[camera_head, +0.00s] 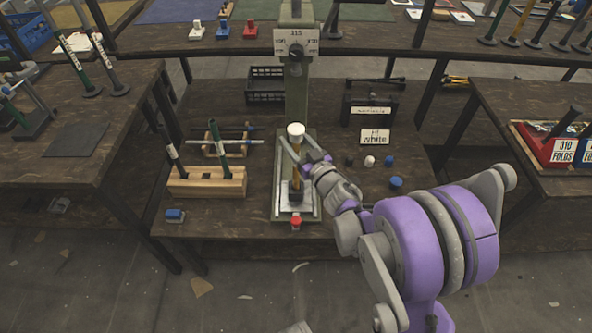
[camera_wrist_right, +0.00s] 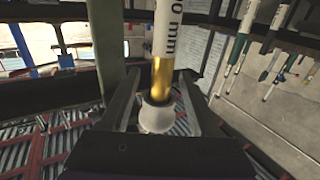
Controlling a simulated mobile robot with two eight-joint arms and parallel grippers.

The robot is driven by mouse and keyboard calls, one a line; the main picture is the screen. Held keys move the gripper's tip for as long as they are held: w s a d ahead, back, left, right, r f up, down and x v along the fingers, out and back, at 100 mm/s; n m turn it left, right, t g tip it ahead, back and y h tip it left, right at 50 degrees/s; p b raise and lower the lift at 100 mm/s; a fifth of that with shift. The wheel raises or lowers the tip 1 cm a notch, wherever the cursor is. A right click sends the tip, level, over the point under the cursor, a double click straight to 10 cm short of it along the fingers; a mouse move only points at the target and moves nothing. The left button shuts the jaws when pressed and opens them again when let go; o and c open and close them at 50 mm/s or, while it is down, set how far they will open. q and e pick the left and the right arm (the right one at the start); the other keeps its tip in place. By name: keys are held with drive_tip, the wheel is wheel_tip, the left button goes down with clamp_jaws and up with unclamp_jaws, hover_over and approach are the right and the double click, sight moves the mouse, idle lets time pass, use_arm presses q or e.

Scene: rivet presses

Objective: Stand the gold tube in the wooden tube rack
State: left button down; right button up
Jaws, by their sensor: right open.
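The gold tube (camera_head: 296,176) stands upright in the green press, with a white cap (camera_head: 295,130) on its upper end. In the right wrist view the tube (camera_wrist_right: 162,76) shows a gold band, a white printed label and the round white cap (camera_wrist_right: 156,117). My right gripper (camera_head: 291,147) is open, its two fingers (camera_wrist_right: 157,90) on either side of the tube near the cap, with gaps showing. The wooden tube rack (camera_head: 200,190) is left of the press, with a dark tube (camera_head: 170,148) and another tube (camera_head: 220,147) standing in it. My left gripper is not in view.
The green press column (camera_head: 297,92) rises behind the tube. A red-topped piece (camera_head: 296,220) is at its front. Small caps (camera_head: 370,161) and a "White" card (camera_head: 375,138) are at right.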

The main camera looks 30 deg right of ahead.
drive_tip(key=w, duration=0.2)
drive_tip(key=shift+w, duration=0.3)
clamp_jaws()
idle(1.2)
